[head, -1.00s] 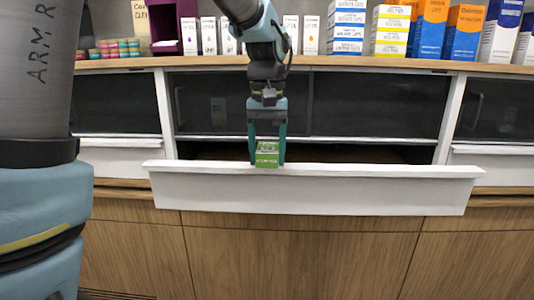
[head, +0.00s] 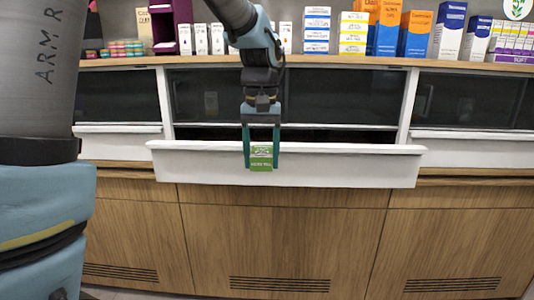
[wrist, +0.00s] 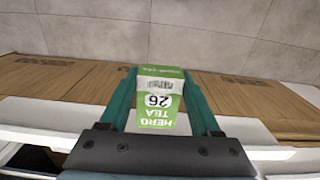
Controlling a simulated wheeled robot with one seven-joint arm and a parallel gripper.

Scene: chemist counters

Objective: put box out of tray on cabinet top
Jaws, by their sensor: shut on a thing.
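The box (head: 261,158) is small, green and white. In the head view the box hangs in front of the white tray front (head: 350,165), outside the pulled-out tray. The inside of the tray is mostly hidden behind its front. The cabinet top (head: 345,63) is a wooden ledge above dark glass panels.
Several orange and blue boxes (head: 387,34) and white boxes (head: 316,30) stand along the cabinet top. A purple stand (head: 183,22) and small stacked jars (head: 126,48) are at its left. Wooden cabinet doors (head: 285,240) lie below. Floor (wrist: 230,45) shows clear in the wrist view.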

